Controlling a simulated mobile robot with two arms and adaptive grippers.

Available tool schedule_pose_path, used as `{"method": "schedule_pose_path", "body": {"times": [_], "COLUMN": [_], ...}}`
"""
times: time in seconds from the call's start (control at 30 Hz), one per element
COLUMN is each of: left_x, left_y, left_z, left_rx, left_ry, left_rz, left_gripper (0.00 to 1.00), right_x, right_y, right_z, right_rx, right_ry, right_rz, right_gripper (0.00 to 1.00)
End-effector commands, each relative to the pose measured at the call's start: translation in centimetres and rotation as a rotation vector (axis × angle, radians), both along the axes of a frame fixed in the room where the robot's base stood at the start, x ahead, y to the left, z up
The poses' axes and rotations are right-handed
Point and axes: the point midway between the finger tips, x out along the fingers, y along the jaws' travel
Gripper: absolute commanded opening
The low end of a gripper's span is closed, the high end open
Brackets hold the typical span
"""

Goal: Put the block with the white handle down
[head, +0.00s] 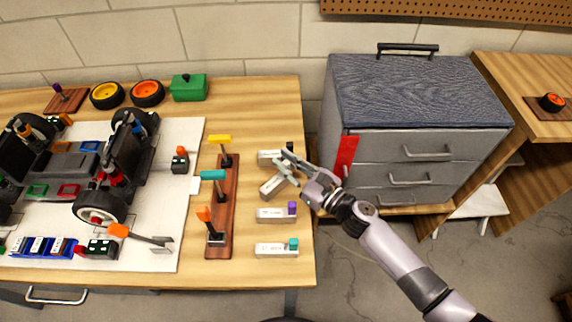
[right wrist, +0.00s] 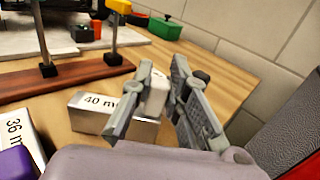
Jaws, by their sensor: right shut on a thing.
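The block with the white handle (head: 272,187) is a pale metal block turned at an angle near the table's right edge. In the right wrist view the same block (right wrist: 90,112) reads "40 m". Its white handle (right wrist: 157,95) is between the fingers of my right gripper (right wrist: 165,103). In the head view my right gripper (head: 284,167) reaches in from the right, shut on that handle. The block is low over the tabletop; whether it touches the wood I cannot tell. My left gripper is not in view.
A block with a black handle (head: 268,157) lies just behind; blocks with purple (head: 270,216) and teal (head: 272,250) handles lie in front. A brown rack (head: 222,235) of coloured-handled tools stands left. A grey drawer cabinet (head: 415,90) stands right, beyond the table's edge.

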Motion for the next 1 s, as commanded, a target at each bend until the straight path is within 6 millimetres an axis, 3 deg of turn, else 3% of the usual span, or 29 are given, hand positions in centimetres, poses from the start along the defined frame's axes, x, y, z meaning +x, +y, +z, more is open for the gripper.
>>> {"method": "schedule_pose_path", "body": {"times": [0.37,0.4,0.7,1.0], "left_x": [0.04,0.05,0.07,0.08], "left_y": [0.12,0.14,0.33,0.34], "left_z": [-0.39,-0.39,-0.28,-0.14], "left_rx": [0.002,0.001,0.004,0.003], "left_ry": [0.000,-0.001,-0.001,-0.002], "left_rz": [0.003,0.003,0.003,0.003], "left_gripper": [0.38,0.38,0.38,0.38], "right_x": [0.04,0.02,0.02,0.03], "right_y": [0.01,0.00,0.00,0.00], "right_z": [-0.32,-0.41,-0.31,-0.14], "right_rx": [0.002,0.001,0.000,0.000], "right_ry": [-0.002,-0.001,-0.001,-0.001], "right_rz": [0.000,0.000,0.000,0.000], "right_gripper": [0.00,0.16,0.35,0.35]}}
